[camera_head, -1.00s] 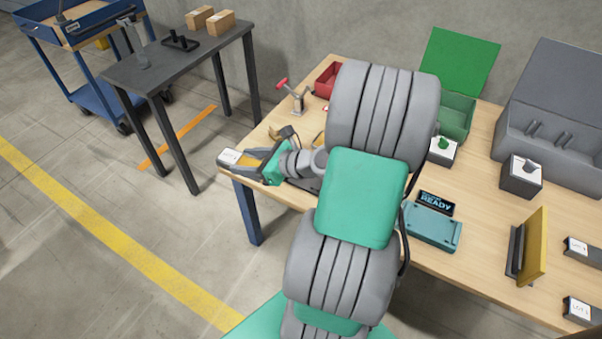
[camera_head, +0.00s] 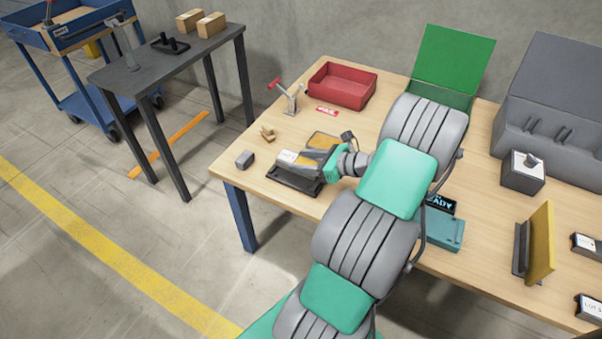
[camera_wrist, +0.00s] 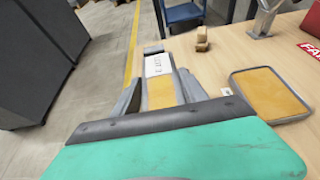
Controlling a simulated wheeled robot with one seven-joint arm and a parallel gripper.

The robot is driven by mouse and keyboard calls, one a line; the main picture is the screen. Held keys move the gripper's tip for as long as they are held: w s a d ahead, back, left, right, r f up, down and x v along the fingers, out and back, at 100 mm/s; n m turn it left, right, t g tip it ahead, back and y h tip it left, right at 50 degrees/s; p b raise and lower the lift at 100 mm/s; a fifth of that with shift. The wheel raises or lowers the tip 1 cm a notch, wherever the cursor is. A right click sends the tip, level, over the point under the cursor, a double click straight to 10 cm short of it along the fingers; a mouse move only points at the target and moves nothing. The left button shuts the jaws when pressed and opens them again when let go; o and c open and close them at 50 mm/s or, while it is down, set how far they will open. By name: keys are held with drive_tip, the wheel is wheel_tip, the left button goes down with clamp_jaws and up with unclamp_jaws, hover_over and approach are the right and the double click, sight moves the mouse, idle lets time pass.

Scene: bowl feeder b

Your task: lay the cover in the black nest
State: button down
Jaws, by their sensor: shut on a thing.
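My gripper (camera_head: 308,163) is shut on the cover (camera_head: 288,157), a flat piece with a white printed label and an amber face. In the wrist view the cover (camera_wrist: 159,78) lies between the two grey fingers (camera_wrist: 158,94), its labelled end pointing away from me. The black nest (camera_head: 290,184), a dark shallow tray near the table's front left, lies beneath the gripper and cover in the head view. The cover overlaps it in the picture; I cannot tell whether they touch. I cannot make out the nest in the wrist view.
A grey-rimmed tray with an amber pad (camera_wrist: 268,93) lies close to the right of my gripper in the wrist view. A small grey block (camera_head: 245,159), wooden pieces (camera_head: 267,133), a red-handled clamp (camera_head: 290,97) and a red bin (camera_head: 343,86) stand nearby. The table's left edge is close.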

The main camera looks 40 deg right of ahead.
drive_tip(key=shift+w+d+f, duration=0.3)
drive_tip(key=shift+w+f, duration=0.4)
drive_tip(key=shift+f, duration=0.2)
drive_tip(key=f, duration=0.1)
drive_tip(key=f+b, duration=0.1)
drive_tip(key=f, duration=0.1)
drive_tip(key=shift+w+d+f+b, duration=0.1)
drive_tip(key=shift+w+f+b, duration=0.2)
drive_tip(key=shift+f+b, duration=0.1)
drive_tip(key=shift+r, duration=0.15)
drive_tip(key=c, duration=0.6)
unclamp_jaws()
